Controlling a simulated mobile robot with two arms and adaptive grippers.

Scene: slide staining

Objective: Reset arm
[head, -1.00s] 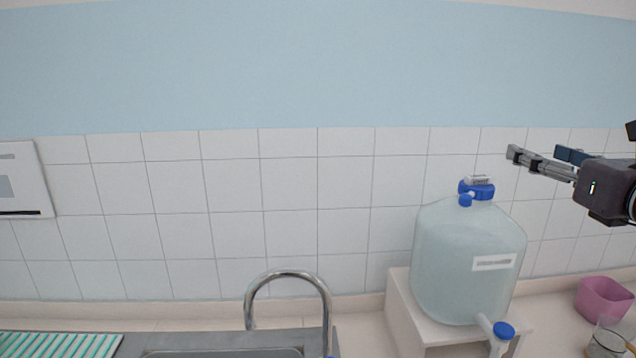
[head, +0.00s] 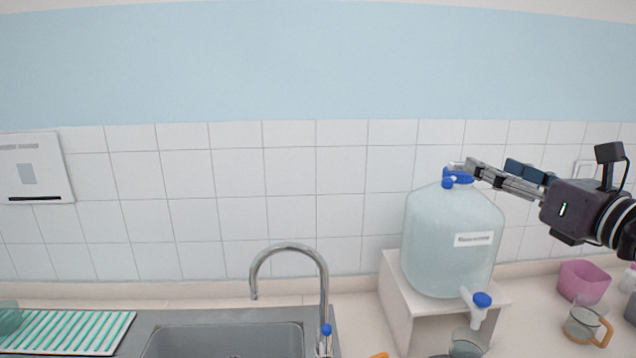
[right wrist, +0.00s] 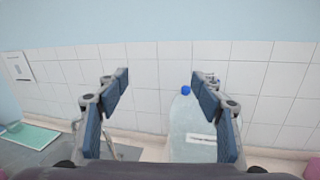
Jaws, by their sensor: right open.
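My right gripper (head: 492,170) is in the head view at the right, raised in front of the tiled wall. Its fingers point left and overlap the blue cap of the big water jug (head: 450,215) in the picture. In the right wrist view the two fingers (right wrist: 160,95) are spread wide with nothing between them but wall and part of the jug (right wrist: 188,125). Whether the fingers touch the jug cannot be told; no grip on it shows. My left gripper is not in view.
The jug stands on a white stand (head: 398,300), with a beaker (head: 468,343) under its tap. A faucet (head: 292,247) and sink are left of it. A pink container (head: 583,282) and a handled glass cup (head: 588,327) stand at right. A green-striped rack (head: 70,332) lies at left.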

